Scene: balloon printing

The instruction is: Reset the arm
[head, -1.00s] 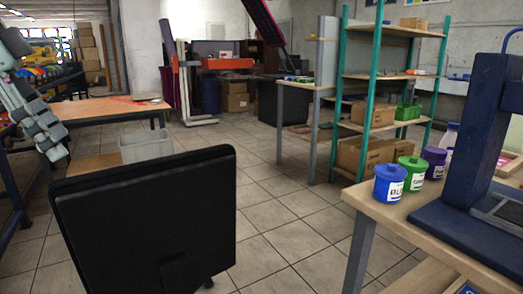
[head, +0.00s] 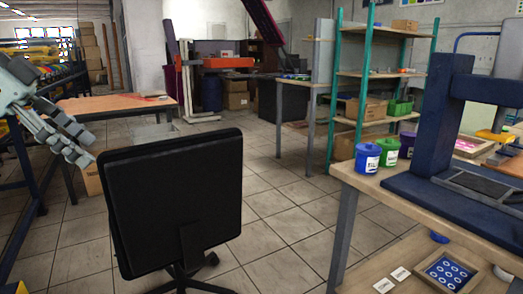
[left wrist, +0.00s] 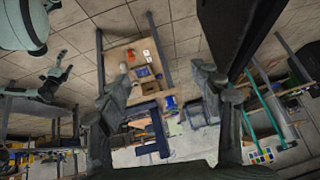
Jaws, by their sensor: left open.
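My left gripper (head: 84,145) shows at the left edge of the head view, its grey fingers pointing down and right in the air beside the black office chair (head: 180,200). In the left wrist view, the fingers of my left gripper (left wrist: 166,85) stand wide apart with nothing between them. Another grey gripper, seemingly my right one (left wrist: 58,72), shows small at the upper left of the left wrist view. Its jaw state is unclear. It does not show in the head view.
A wooden workbench (head: 350,176) at right bears a blue pot (head: 367,158), a green pot (head: 389,152) and a dark blue press (head: 440,130). Its lower shelf holds a tray (head: 447,272). A green-post shelf (head: 334,100) stands behind. Tiled floor between chair and workbench is clear.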

